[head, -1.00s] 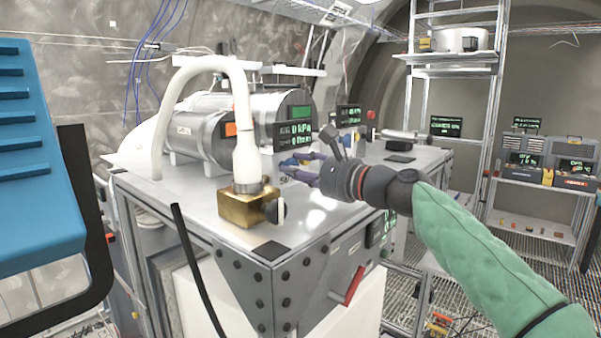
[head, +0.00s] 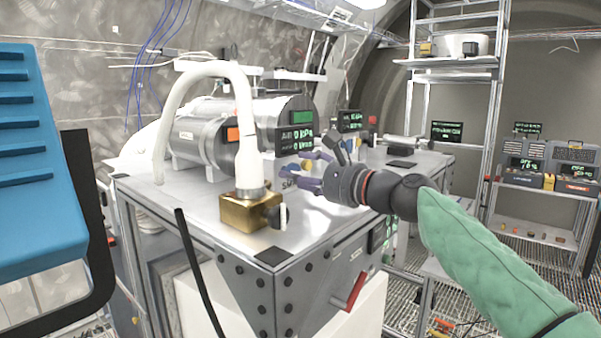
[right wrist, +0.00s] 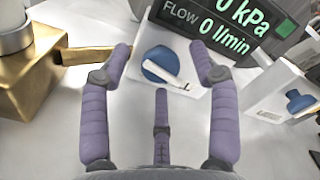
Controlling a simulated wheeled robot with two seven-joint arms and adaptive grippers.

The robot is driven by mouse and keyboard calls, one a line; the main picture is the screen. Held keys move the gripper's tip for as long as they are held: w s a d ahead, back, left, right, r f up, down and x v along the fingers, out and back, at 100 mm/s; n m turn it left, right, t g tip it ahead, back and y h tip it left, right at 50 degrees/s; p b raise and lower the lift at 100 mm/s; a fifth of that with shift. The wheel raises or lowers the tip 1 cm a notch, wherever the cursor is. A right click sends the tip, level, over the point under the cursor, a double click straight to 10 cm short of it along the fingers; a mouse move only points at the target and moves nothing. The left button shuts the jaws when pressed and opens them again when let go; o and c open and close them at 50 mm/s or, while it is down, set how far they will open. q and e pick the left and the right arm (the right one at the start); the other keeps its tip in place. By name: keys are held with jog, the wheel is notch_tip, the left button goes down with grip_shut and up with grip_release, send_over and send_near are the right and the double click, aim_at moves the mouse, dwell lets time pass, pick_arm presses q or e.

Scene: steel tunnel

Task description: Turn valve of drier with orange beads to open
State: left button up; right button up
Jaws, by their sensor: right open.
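The drier with an orange window (head: 233,134) is a metal cylinder lying on the bench; a second cylinder with a green window (head: 300,117) lies behind it. My right gripper (head: 308,172) is open and empty, to the right of the brass block and in front of the display. In the right wrist view a blue round knob with a white lever (right wrist: 160,65) sits on a white plate, between and slightly beyond my open fingertips (right wrist: 160,52). I cannot tell whether it is touched, or which drier it belongs to. My left gripper is not in view.
A brass block (head: 240,212) with a dark knob and a white hose stands on the bench's near corner. A display (head: 295,140) reads 0 kPa. Another blue knob (right wrist: 298,101) is at right in the wrist view. A blue object (head: 35,150) with a black frame fills the left edge.

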jog(key=v, duration=1.1)
jog(key=shift+s+d+r, duration=0.15)
jog(key=shift+s+r, duration=0.05)
jog(key=shift+s, duration=0.2)
